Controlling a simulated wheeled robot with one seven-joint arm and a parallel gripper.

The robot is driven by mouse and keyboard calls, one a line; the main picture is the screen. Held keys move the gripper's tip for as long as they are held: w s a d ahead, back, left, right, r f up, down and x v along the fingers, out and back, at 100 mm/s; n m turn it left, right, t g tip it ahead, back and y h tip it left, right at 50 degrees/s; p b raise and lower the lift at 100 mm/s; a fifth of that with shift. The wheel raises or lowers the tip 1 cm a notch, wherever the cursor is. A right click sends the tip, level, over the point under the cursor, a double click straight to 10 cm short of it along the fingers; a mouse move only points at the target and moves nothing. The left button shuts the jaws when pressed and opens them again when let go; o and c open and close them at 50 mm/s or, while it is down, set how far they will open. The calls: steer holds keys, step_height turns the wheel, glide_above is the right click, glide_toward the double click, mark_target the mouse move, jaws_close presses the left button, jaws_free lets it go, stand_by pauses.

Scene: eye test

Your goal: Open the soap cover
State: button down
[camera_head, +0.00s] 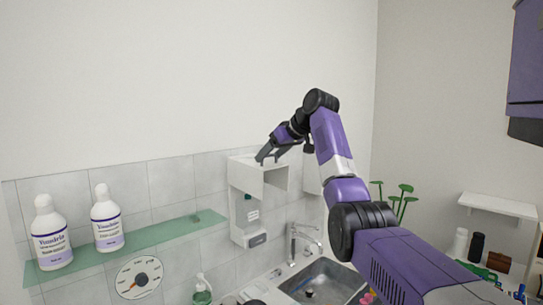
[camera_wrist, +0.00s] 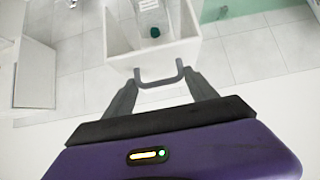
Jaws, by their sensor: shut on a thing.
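The white soap dispenser (camera_head: 235,205) is mounted on the tiled wall above the sink, with its front open. A clear soap bottle with a green cap (camera_head: 250,213) shows inside it. The white cover (camera_head: 247,172) stands out at the dispenser's top. My gripper (camera_head: 264,156) is at the cover's upper edge. In the wrist view, a grey U-shaped handle (camera_wrist: 160,84) lies between the tips of my gripper (camera_wrist: 160,78), which is shut on it. The exact finger contact is hard to make out. The bottle's green cap also shows in the wrist view (camera_wrist: 155,32).
A glass shelf (camera_head: 160,235) left of the dispenser holds two white bottles (camera_head: 52,235) (camera_head: 107,220). A round dial (camera_head: 139,277) is below it. A sink (camera_head: 320,282) with a faucet (camera_head: 293,240) lies below right. A purple cabinet (camera_head: 525,70) hangs at upper right.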

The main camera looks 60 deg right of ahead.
steer(key=shift+w+d+r, duration=0.1)
steer(key=shift+r, duration=0.4)
steer(key=c, duration=0.6)
jaws_free()
steer(key=shift+w+d+f, duration=0.1)
steer(key=shift+s, duration=0.25)
steer(key=b+v, duration=0.3)
steer(key=v, duration=0.4)
steer(key=shift+s, duration=0.2)
